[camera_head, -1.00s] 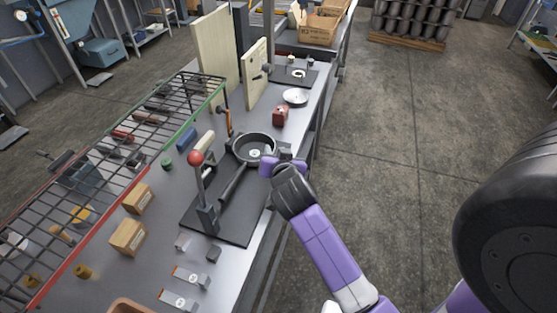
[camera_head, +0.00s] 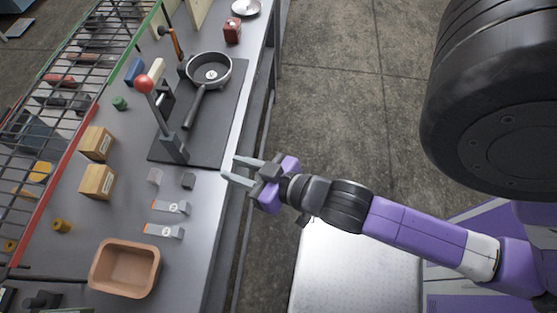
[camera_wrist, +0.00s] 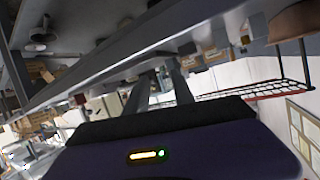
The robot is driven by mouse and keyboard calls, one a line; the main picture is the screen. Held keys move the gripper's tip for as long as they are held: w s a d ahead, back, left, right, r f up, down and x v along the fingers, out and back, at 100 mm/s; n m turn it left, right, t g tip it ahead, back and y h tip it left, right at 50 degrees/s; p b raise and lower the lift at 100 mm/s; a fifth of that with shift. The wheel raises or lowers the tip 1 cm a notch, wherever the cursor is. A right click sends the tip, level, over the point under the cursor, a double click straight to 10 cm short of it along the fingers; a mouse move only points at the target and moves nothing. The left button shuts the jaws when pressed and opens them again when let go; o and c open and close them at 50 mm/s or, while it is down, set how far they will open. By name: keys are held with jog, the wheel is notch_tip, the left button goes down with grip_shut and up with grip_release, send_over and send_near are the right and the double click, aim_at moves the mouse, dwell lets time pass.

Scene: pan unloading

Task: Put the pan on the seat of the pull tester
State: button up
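The dark round pan (camera_head: 208,70) rests on a flat black base plate (camera_head: 222,118), its handle (camera_head: 194,107) pointing down toward the lever stand. A metal lever stand with a red knob (camera_head: 144,83) stands on this plate, left of the handle. I cannot tell for sure whether this is the pull tester. My gripper (camera_head: 232,167) is open and empty at the bench's right edge, below and right of the pan and clear of it. Its two fingers are apart, and they also show in the wrist view (camera_wrist: 160,90). The pan cannot be made out in the wrist view.
A wire rack (camera_head: 68,100) lines the left of the bench. Two cardboard boxes (camera_head: 97,182), small grey blocks, two labelled metal pieces (camera_head: 167,206) and a brown tray (camera_head: 125,267) lie in front.

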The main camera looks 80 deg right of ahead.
jog(key=s+a+r+n+t+y, duration=0.1)
jog(key=s+a+r+n+y, duration=0.2)
jog(key=s, duration=0.7)
jog(key=a+r+n, duration=0.1)
jog(key=a+r, duration=0.1)
jog(key=a, duration=0.1)
jog(key=shift+s+a+r+n+t+y, duration=0.2)
jog(key=shift+a+r+n+t+y, duration=0.1)
jog(key=shift+y, duration=0.1)
jog(key=shift+d, duration=0.1)
